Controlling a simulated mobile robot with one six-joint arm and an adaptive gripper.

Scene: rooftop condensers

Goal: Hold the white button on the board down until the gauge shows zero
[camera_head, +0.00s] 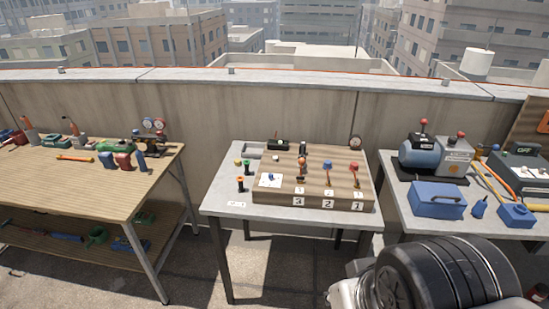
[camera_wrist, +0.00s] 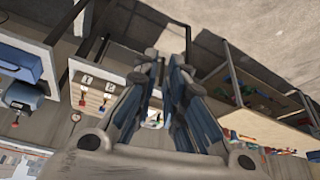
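The wooden board (camera_head: 262,196) lies on the middle grey table. It carries levers with orange, blue and red knobs above cards marked 3, 2 and 1. A small white round piece (camera_head: 276,158), seemingly the white button, is on the board's far left part. The round gauge (camera_head: 355,142) stands at the board's far right; its reading is too small to tell. In the wrist view the board (camera_wrist: 92,92) and gauge (camera_wrist: 76,117) show left of my gripper (camera_wrist: 165,58). Its fingers are apart with a narrow gap and nothing between them. My gripper is away from the board.
A wooden workbench (camera_head: 70,190) with tools stands left. A table (camera_head: 393,190) with a compressor (camera_head: 420,150) and blue toolbox (camera_head: 437,200) stands right. A parapet (camera_head: 220,105) runs behind.

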